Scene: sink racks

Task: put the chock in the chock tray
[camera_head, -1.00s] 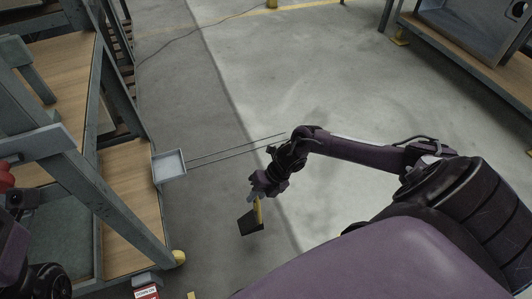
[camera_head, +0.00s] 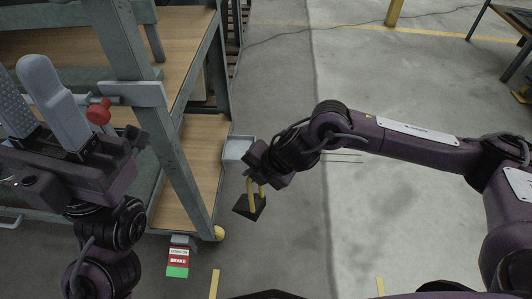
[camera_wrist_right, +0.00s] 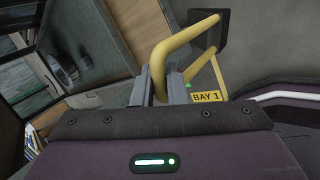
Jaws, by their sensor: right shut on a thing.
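The chock is a black wedge (camera_head: 250,206) with a yellow bar handle (camera_head: 262,189). My right gripper (camera_head: 260,181) is shut on the handle, and the chock hangs below it above the floor. In the right wrist view the yellow handle (camera_wrist_right: 185,43) passes between the fingers, with the black wedge (camera_wrist_right: 209,30) beyond. The chock tray (camera_head: 237,149), a small shallow pale grey tray, is at the rack's side, just behind and left of my right gripper in the picture; the gripper partly covers it. My left gripper (camera_head: 38,105) is raised at the left, its grey fingers apart and empty.
The grey metal rack (camera_head: 152,130) with wooden shelves stands at the left, with a red knob (camera_head: 98,112) near my left gripper. A red and green "BRAKE" sign (camera_head: 178,258) is by its foot, near a yellow caster (camera_head: 218,233). Open floor (camera_head: 430,85) lies to the right.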

